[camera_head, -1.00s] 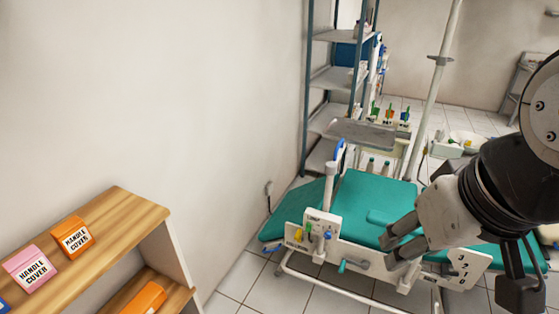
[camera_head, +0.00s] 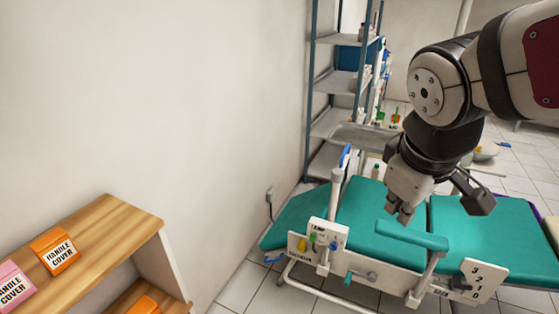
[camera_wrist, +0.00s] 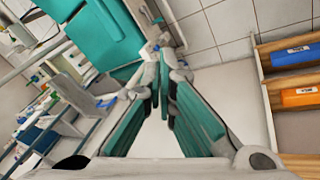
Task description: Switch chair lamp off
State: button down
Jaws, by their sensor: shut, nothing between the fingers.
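The teal dental chair (camera_head: 385,240) stands against the wall in the head view. A white control panel (camera_head: 327,231) on its near side has a small dark label, which seems to read LMP, and small yellow, green and blue controls. Their on or off state is too small to tell. My gripper (camera_head: 400,212) is shut and empty, pointing down above the chair near its teal armrest, to the right of the panel and apart from it. In the wrist view my gripper (camera_wrist: 163,62) shows its fingers close together, with part of the chair beyond them.
A wooden shelf unit (camera_head: 120,232) with orange and pink handle cover boxes stands at the lower left. A metal rack (camera_head: 335,85) is behind the chair, and a grey tray (camera_head: 362,137) is beside it. The armrest (camera_head: 412,236) lies close to my gripper. Tiled floor is free in front.

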aim_at(313, 238)
jog(key=w+a+f+n+h+b, duration=0.15)
jog(key=w+f+n+b, duration=0.35)
jog(key=w+f+n, duration=1)
jog(key=w+a+f+n+b, duration=0.1)
jog(key=w+a+f+n, duration=0.1)
jog(key=f, duration=0.6)
jog(key=w+a+f+n+y+b, duration=0.1)
jog(key=w+a+f+n, duration=0.1)
jog(key=w+f+n, duration=0.2)
jog(key=w+a+f+n+b, duration=0.1)
jog(key=w+a+f+n, duration=0.2)
jog(key=w+f, duration=0.5)
notch_tip(313, 238, down, 4)
jog(key=shift+r+y, duration=0.15)
jog(key=shift+y, duration=0.2)
jog(key=w+d+r+b+x, duration=0.1)
jog(key=b+x, duration=0.1)
jog(key=x, duration=1)
jog(key=shift+w+d+f+b, duration=0.3)
jog(key=shift+w+f, duration=0.1)
jog(key=shift+w, duration=0.15)
